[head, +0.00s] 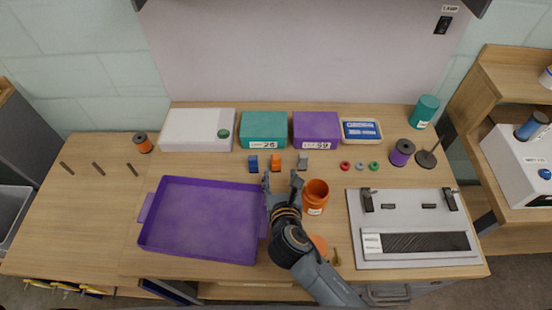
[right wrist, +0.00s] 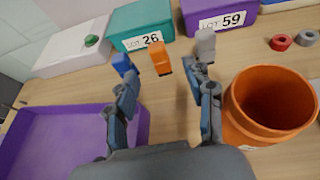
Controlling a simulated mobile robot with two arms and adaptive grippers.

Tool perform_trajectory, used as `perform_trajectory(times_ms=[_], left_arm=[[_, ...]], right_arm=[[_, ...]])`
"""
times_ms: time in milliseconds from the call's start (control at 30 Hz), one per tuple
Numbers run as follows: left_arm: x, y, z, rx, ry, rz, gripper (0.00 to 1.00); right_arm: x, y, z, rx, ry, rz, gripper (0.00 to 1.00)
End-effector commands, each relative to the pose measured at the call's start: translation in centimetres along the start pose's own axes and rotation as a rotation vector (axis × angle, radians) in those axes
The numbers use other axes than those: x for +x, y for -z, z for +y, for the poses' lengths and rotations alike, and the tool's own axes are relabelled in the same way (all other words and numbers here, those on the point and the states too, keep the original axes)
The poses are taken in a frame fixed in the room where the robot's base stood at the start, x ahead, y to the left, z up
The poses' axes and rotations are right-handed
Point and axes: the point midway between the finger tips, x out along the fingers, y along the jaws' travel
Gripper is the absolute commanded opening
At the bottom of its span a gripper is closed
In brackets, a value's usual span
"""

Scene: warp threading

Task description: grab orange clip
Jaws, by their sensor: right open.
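The orange clip (head: 276,163) stands on the table between a blue clip (head: 253,164) and a grey clip (head: 302,163), in front of the teal and purple boxes. In the right wrist view the orange clip (right wrist: 159,58) shows just beyond and between the fingertips. My right gripper (head: 283,178) is open and empty, just short of the orange clip and not touching it. Its fingers (right wrist: 163,78) partly overlap the blue clip (right wrist: 122,64) and the grey clip (right wrist: 205,46) in the right wrist view. My left gripper is not in view.
A purple tray (head: 150,235) lies left of my right gripper. An open orange jar (head: 315,197) stands close on its right. The teal box (head: 263,128) and purple box (head: 316,128) stand behind the clips. A grey board (head: 415,260) lies at right.

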Motion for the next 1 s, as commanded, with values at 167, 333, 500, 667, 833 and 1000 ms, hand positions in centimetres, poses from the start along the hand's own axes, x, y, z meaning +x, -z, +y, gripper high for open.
perform_trajectory(times_ms=[167,333,500,667,833,1000], left_arm=[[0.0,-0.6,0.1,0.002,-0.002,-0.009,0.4],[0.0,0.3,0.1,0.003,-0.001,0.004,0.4],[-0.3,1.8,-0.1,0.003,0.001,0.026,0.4],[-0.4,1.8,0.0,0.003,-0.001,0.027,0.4],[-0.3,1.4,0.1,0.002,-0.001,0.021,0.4],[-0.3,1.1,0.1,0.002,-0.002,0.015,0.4]], right_arm=[[3.3,-0.1,0.1,0.002,0.0,0.0,0.53],[4.5,-0.1,0.1,0.003,-0.001,0.0,0.53],[5.9,-0.6,0.2,0.003,0.0,0.001,0.53],[8.2,-1.0,0.5,0.003,0.0,0.001,0.53],[9.7,-0.9,0.4,0.002,-0.001,0.001,0.53],[9.8,-0.9,0.4,0.003,-0.001,0.001,0.53]])
